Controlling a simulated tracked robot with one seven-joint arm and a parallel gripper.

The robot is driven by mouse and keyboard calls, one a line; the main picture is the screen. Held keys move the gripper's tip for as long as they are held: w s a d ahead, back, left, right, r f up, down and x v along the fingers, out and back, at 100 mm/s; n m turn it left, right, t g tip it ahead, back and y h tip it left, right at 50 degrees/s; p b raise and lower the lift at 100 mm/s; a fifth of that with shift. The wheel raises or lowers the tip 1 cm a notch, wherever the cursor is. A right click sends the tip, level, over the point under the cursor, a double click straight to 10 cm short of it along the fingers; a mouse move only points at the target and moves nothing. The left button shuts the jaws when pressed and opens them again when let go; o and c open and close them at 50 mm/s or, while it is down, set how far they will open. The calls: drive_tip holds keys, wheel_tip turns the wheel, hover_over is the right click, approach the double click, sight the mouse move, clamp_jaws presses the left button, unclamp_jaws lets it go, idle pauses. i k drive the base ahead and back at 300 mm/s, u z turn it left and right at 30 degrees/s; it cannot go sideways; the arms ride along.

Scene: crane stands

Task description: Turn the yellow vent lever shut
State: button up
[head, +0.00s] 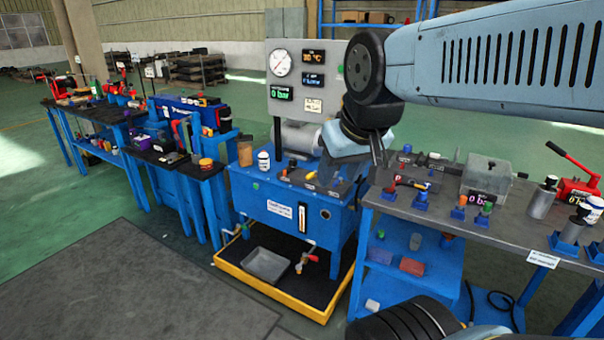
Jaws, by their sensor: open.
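A small yellow handle (311,176), which looks like the vent lever, shows on top of the blue test stand (290,209). It is small in the head view, and I cannot tell its exact angle. My gripper (354,172) hangs over the right part of the stand top, to the right of the yellow handle and apart from it in the picture. It is open, and I see nothing held in it. My wrist and gripper hide part of the stand's right side and top.
A grey gauge panel (301,106) stands behind the stand top. Below is a yellow-rimmed drip tray (269,290) with a grey pan (265,265) and a red-handled valve (309,258). A cluttered grey-topped bench (476,212) stands close on the right. Floor at the lower left is clear.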

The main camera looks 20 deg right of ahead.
sight(311, 175)
drive_tip(key=z, duration=0.05)
drive_tip(key=i, duration=0.9)
drive_tip(key=u, duration=0.05)
